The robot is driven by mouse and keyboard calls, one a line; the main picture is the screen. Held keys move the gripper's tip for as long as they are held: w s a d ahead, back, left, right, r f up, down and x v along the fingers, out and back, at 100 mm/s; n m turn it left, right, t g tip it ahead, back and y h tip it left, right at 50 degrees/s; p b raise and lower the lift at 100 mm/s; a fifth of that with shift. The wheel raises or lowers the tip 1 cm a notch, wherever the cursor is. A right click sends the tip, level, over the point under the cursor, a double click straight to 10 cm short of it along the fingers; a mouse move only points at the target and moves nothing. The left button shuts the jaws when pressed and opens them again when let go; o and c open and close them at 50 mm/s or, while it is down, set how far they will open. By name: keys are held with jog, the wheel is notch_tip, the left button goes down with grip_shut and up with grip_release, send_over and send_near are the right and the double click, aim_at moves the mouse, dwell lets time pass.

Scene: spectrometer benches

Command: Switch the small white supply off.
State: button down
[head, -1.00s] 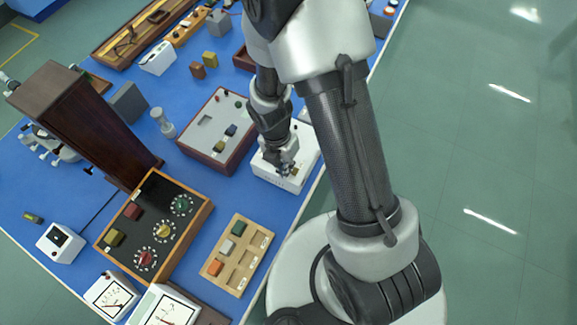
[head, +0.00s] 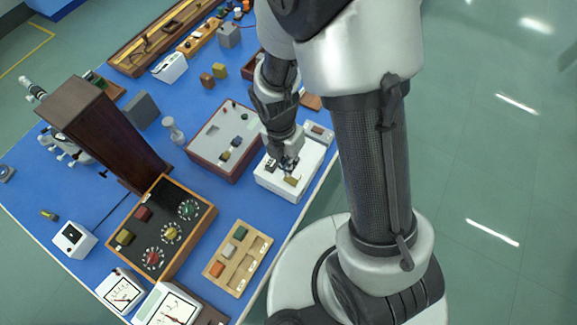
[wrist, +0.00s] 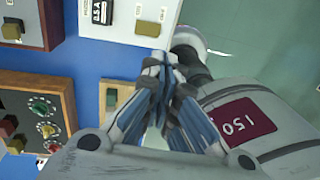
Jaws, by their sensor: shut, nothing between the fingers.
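The small white supply (head: 270,183) sits near the right edge of the blue bench in the head view. Its white panel (wrist: 123,22) also shows at the top of the wrist view, with a dark "0.5 A" marking and a tan switch-like piece (wrist: 149,29). This tan piece also shows in the head view (head: 291,181). My gripper (head: 288,168) is over the supply, close to the tan piece. In the wrist view my gripper (wrist: 166,62) is shut and empty, its tips just below the panel edge. I cannot tell whether they touch it.
A grey-topped box (head: 218,138) with red-brown sides stands just left of the supply. A dial box (head: 152,217) and a wooden tray of coloured blocks (head: 231,276) lie nearer the front. A small grey-white unit (head: 318,133) is behind the supply. Open floor lies right of the bench.

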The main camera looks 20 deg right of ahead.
notch_tip(320, 180, up, 2)
jog(key=shift+s+d+r, duration=0.1)
jog(key=shift+d, duration=0.05)
dwell(0.6)
notch_tip(320, 180, up, 10)
jog(key=s+d+m+t+b, duration=0.25)
jog(key=m+b, duration=0.25)
jog(key=m, duration=0.7)
jog(key=s+r+m+t+b, duration=0.1)
jog(key=s+r+m+b, duration=0.1)
jog(key=s+m, duration=0.2)
jog(key=s+d+r+m+t+y+b, duration=0.1)
jog(key=s+r+m+t+b, duration=0.1)
jog(key=m, duration=0.9)
jog(key=shift+s+d+r, duration=0.3)
jog(key=shift+s+r, duration=0.45)
jog(key=shift+s, duration=0.2)
jog(key=shift+a, duration=0.1)
